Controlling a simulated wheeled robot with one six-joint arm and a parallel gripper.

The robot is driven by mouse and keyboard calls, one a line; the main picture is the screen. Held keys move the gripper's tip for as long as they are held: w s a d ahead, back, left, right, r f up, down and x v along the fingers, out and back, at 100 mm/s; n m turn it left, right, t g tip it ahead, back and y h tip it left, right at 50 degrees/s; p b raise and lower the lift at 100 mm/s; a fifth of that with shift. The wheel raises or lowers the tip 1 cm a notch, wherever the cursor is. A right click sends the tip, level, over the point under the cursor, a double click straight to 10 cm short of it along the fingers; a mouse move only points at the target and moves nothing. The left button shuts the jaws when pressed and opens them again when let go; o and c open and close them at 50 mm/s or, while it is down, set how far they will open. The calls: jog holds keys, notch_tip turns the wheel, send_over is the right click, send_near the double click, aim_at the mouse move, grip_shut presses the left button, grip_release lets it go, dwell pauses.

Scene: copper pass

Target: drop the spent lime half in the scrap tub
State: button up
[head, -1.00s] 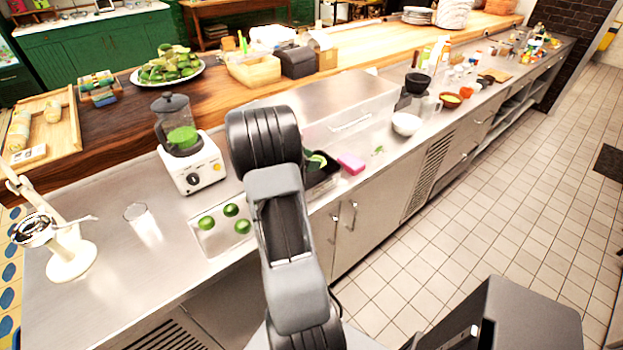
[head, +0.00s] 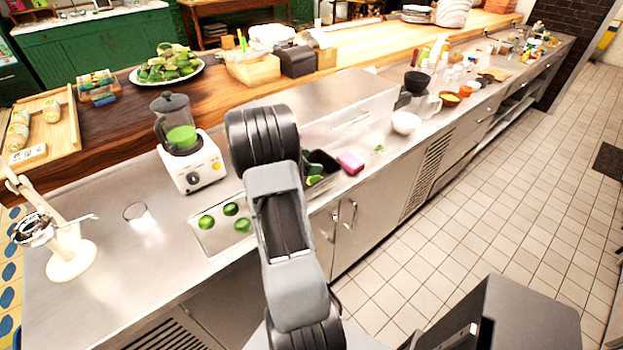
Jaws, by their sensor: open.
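A dark tub (head: 328,161) stands on the steel counter, just right of my arm, which hides its left part. Green lime pieces (head: 315,180) show at its near side; I cannot tell if they lie inside it or against it, or which is the spent half. Three green limes (head: 231,209) rest on a shallow steel tray (head: 217,238) left of my arm. My gripper is hidden behind my own arm.
A blender (head: 187,150) and an empty glass (head: 138,214) stand on the left counter, with a cream citrus press (head: 70,258) at far left.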

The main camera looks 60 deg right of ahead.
jog(key=b+v, duration=0.3)
jog(key=v, duration=1)
jog(key=shift+w+a, duration=0.15)
jog(key=shift+a, duration=0.2)
jog(key=shift+r, duration=0.1)
